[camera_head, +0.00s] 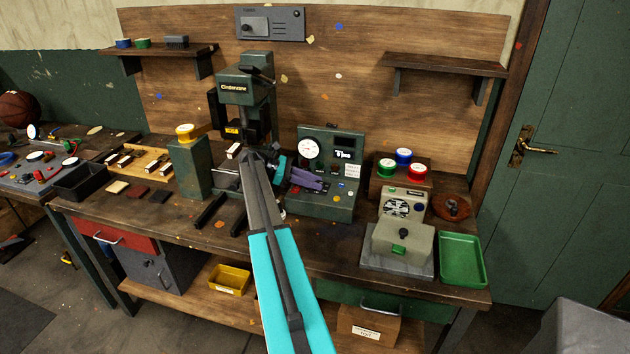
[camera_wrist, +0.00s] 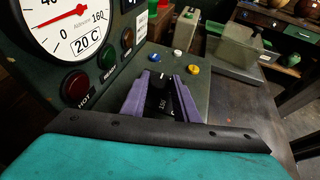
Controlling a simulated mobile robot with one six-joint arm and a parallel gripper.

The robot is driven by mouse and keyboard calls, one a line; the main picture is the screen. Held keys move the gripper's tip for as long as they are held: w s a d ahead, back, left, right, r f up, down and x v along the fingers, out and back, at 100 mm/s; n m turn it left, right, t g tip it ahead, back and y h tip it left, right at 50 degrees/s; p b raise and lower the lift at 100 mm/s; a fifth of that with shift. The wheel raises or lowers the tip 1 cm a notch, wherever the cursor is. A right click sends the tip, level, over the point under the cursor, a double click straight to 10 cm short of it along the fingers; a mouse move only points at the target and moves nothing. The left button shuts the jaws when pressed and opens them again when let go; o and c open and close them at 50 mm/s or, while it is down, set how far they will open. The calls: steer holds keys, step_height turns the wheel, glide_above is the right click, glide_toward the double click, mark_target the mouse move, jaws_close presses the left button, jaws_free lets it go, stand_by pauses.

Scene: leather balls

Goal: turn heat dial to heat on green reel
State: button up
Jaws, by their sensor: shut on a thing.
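The green control box (camera_head: 325,208) stands on the bench right of the press (camera_head: 243,80). In the head view my gripper (camera_head: 308,182) reaches the box front and hides the dial. The gauge (camera_wrist: 75,22) has a red needle low on the scale and "20 C" written below. The green reel (camera_head: 386,168) sits on a wooden block beside red and blue reels.
A red lamp (camera_wrist: 76,86) marked HOT and a green lamp (camera_wrist: 107,57) sit beside the gauge. Small white, yellow and blue buttons lie close to my fingers. A grey-beige machine (camera_head: 402,246) and a green tray (camera_head: 461,259) stand to the right.

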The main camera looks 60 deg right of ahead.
steer(key=shift+w+y, duration=0.3)
stand_by(0.4)
steer(key=o, duration=1)
steer(key=shift+o, duration=0.2)
steer(key=shift+s+m, duration=0.15)
steer(key=shift+m, duration=0.15)
steer(key=shift+r+b, duration=0.4)
steer(key=shift+r, duration=0.25)
steer(key=shift+d+r+b, duration=0.1)
steer(key=shift+r+b, duration=0.35)
steer(key=shift+r, duration=0.45)
steer(key=shift+s+a+r, duration=0.2)
steer(key=shift+s+a, duration=0.3)
steer(key=shift+a, duration=0.2)
steer(key=s+a+r+b, duration=0.1)
steer(key=s+a+b, duration=0.3)
steer(key=s+a, duration=0.4)
steer(key=shift+s+a+r, duration=0.25)
steer(key=shift+s+a, duration=0.05)
steer(key=shift+a, duration=1.4)
